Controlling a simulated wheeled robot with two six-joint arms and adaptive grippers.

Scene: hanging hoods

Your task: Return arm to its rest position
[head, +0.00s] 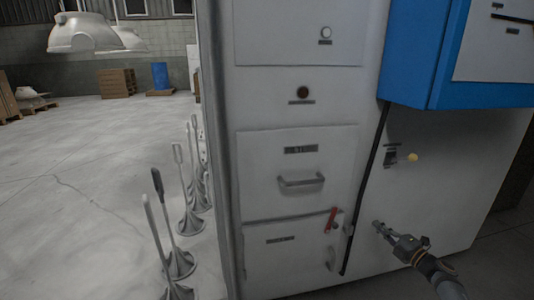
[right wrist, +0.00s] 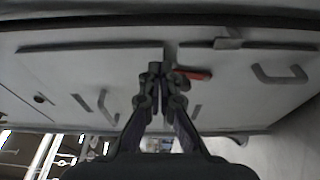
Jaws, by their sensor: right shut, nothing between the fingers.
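My right gripper (head: 379,226) is at the lower right of the head view, in front of the grey cabinet (head: 300,105). Its fingers are closed together with nothing between them. The right wrist view shows the closed fingers (right wrist: 160,75) in the middle, pointing toward the cabinet front. A red lever (head: 331,220) sits on the lower cabinet door, to the left of the gripper in the head view. It also shows beside the fingertips in the right wrist view (right wrist: 194,75); I cannot tell the gap there. My left gripper is in neither view.
A blue box (head: 420,55) juts out at the upper right, above my right arm. Several posts with round bases (head: 180,264) stand on the floor left of the cabinet. A white hood shell (head: 85,34) hangs at the upper left. Open floor (head: 75,200) lies below it.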

